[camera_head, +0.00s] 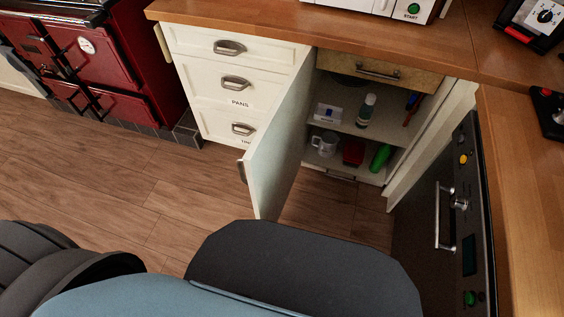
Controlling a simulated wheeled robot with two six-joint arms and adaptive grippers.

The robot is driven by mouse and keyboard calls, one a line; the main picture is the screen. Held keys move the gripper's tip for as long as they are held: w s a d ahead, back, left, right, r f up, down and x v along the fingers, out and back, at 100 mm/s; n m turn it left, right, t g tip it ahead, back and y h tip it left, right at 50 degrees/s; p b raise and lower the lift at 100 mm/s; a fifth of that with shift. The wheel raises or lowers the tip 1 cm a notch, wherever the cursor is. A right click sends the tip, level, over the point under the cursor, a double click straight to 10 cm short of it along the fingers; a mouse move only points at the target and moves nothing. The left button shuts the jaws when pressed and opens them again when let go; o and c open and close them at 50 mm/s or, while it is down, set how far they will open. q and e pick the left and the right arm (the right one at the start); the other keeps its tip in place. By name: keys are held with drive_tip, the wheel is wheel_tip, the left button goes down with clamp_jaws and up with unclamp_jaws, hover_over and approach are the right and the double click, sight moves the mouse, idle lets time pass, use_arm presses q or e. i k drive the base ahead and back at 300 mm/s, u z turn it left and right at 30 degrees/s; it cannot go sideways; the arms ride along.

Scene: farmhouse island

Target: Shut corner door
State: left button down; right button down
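The corner door (277,150) stands wide open, swung out from the cabinet toward me. Its hinge side is at the left of the cabinet opening, next to the drawers. A metal handle (242,171) shows at its free edge, on the left face. The open corner cabinet (398,158) shows two shelves with items inside. Neither of my grippers is in view; only dark and blue-grey parts of my own body fill the bottom of the picture.
White drawers (233,68) stand left of the door, and a red range stove (95,60) is farther left. A dark oven (447,215) with a bar handle is at the right. A wooden counter (270,27) runs above. The wood floor (130,200) left of the door is clear.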

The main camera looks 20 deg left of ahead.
sight(273, 161)
drive_tip(key=z, duration=2.45)
drive_tip(key=k, duration=1.4)
drive_tip(key=u, duration=1.85)
